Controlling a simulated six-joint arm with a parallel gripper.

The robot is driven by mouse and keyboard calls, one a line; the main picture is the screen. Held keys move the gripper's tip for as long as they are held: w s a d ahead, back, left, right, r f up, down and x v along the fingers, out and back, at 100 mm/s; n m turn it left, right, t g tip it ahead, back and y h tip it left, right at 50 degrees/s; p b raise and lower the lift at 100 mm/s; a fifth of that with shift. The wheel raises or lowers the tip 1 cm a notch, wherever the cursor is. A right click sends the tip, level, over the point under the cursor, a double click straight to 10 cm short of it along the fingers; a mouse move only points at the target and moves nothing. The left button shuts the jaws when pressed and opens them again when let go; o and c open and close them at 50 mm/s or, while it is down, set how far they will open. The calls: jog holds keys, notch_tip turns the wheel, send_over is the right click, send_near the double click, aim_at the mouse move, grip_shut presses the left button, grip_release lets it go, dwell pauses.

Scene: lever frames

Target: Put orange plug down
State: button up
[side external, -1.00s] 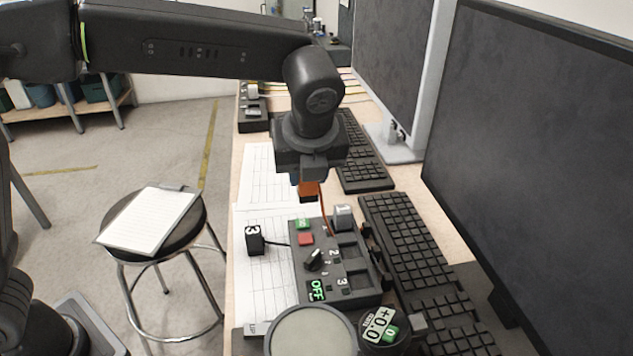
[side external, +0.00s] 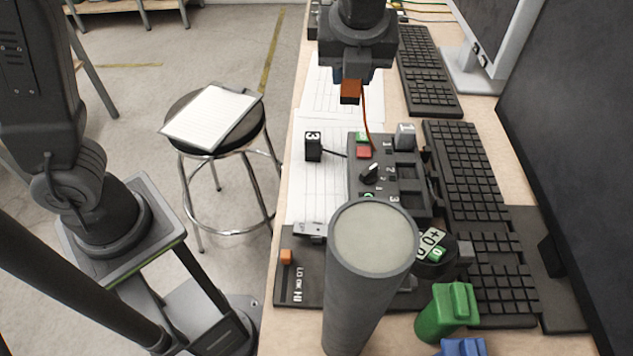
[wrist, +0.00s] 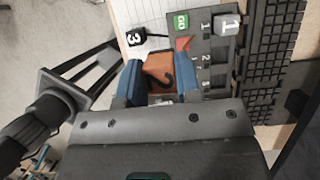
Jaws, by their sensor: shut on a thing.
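The orange plug (side external: 350,91) is held between the fingers of my gripper (side external: 350,78), above the papers on the desk. An orange cord runs from it down to the dark control box (side external: 405,198). In the wrist view the plug (wrist: 160,72), with a dark number on its face, sits between two blue fingers of my gripper (wrist: 158,82), which are shut on it. The plug's lower end appears clear of the paper, but the exact height is hard to tell.
A black plug marked 3 (side external: 313,146) stands on the paper left of the box. A grey plug (side external: 405,136) sits at the box's upper right. Keyboards (side external: 465,170) lie to the right. A grey cylinder (side external: 370,270) stands in front. White paper (side external: 335,118) left of the box is mostly free.

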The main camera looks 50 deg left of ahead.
jog(key=s+a+f, duration=0.4)
jog(key=s+a, duration=0.5)
jog(key=d+f, duration=0.2)
jog(key=d, duration=0.1)
jog(key=s+d+f, duration=0.1)
jog(key=d+f, duration=0.1)
jog(key=d, duration=0.2)
jog(key=d+f, duration=0.3)
jog(key=shift+s+d, duration=0.15)
jog(key=shift+d, duration=0.25)
jog(key=shift+d+f, duration=0.1)
jog(key=shift+f, duration=1.95)
jog(key=shift+f, duration=0.1)
jog(key=o, duration=0.9)
